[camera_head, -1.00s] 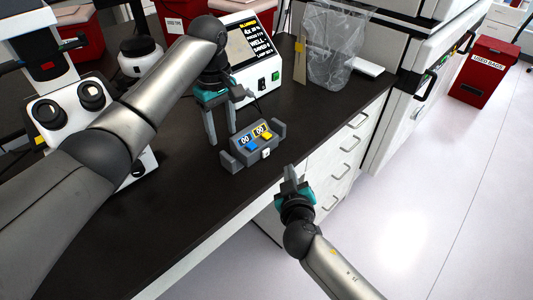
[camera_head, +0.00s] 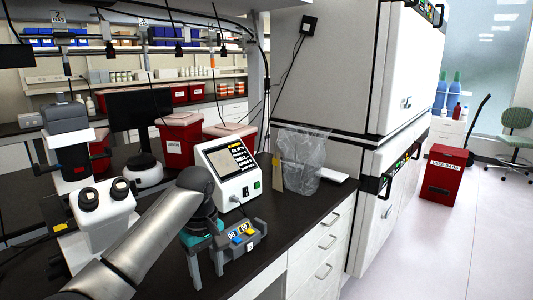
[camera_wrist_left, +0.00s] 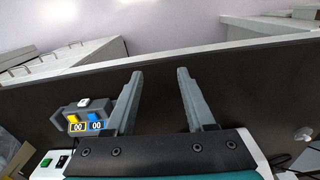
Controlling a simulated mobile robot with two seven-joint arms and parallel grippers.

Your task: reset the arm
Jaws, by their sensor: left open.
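My left gripper (camera_head: 206,266) is in the head view at the lower middle, over the dark bench, with its fingers pointing down. In the left wrist view its two grey fingers (camera_wrist_left: 158,98) are spread apart with nothing between them. A small grey counter device (camera_head: 238,240) with yellow and blue keys sits on the bench just right of the gripper. It also shows left of the fingers in the left wrist view (camera_wrist_left: 90,117). In the wrist view it looks very close to the left finger; I cannot tell whether they touch. My right gripper is not in view.
A white machine with a screen (camera_head: 228,172) stands behind the counter. A clear bag (camera_head: 301,165) stands to its right. A microscope (camera_head: 102,215) is at the left, beside my left arm. A red bin (camera_head: 443,173) stands on the floor at right.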

